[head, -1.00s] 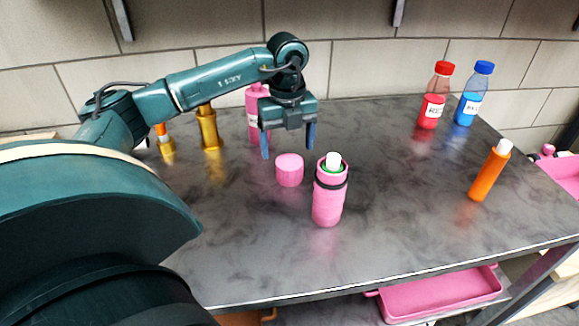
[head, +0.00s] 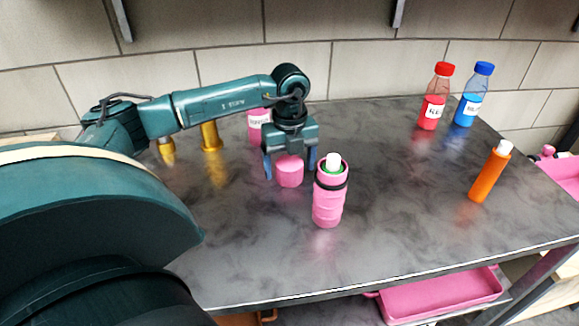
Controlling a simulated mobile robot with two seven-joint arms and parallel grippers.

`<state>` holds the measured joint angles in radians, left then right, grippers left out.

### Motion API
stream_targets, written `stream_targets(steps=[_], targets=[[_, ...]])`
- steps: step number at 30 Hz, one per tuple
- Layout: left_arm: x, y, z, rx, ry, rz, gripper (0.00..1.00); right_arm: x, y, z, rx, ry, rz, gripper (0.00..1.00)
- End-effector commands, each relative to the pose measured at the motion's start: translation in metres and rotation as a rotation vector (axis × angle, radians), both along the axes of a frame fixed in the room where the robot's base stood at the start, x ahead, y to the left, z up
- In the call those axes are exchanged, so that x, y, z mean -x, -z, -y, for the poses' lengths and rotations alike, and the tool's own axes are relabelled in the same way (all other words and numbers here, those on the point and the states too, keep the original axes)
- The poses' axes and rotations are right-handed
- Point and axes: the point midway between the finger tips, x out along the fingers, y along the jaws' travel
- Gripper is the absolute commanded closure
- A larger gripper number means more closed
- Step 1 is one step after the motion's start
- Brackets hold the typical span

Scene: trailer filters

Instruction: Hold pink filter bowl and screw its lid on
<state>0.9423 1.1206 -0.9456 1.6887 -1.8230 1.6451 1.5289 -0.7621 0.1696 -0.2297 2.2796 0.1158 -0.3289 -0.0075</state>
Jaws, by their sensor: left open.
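The pink filter bowl (head: 328,204) stands upright on the grey table. It has a black band near the top, a green ring and a white filter end sticking out of its mouth. Its pink lid (head: 290,172) sits on the table just left of and behind the bowl. My left gripper (head: 290,168) is open, pointing down, with one finger on each side of the lid. I cannot tell whether the fingers touch it. The right finger is close to the bowl's upper left side. My right gripper is not in view.
A red-capped bottle (head: 434,98) and a blue-capped bottle (head: 473,95) stand at the back right. An orange filter bowl (head: 489,174) stands at the right. A pink bottle (head: 259,124) and gold holders (head: 211,137) are behind my left arm. The table's front middle is clear.

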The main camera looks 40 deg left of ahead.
Motion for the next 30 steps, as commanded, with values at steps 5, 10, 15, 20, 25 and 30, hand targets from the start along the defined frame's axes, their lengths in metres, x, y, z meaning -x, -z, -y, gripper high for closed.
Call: stream_targets(steps=[5,10,15,20,25,30], targets=[[0.000,0.000,0.000,0.000,0.000,0.000,0.26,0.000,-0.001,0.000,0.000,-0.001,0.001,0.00],[0.000,0.000,0.000,0.000,0.000,0.000,0.40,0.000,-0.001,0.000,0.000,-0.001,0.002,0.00],[0.000,0.000,0.000,0.000,0.000,0.000,0.54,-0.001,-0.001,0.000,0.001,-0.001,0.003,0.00],[0.000,-0.001,0.000,0.000,0.000,0.001,0.66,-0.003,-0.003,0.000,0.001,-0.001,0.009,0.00],[0.000,-0.001,0.000,0.000,0.000,0.001,0.66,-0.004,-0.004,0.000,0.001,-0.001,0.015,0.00],[-0.001,-0.014,0.000,0.001,0.000,0.004,0.66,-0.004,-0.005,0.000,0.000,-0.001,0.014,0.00]])
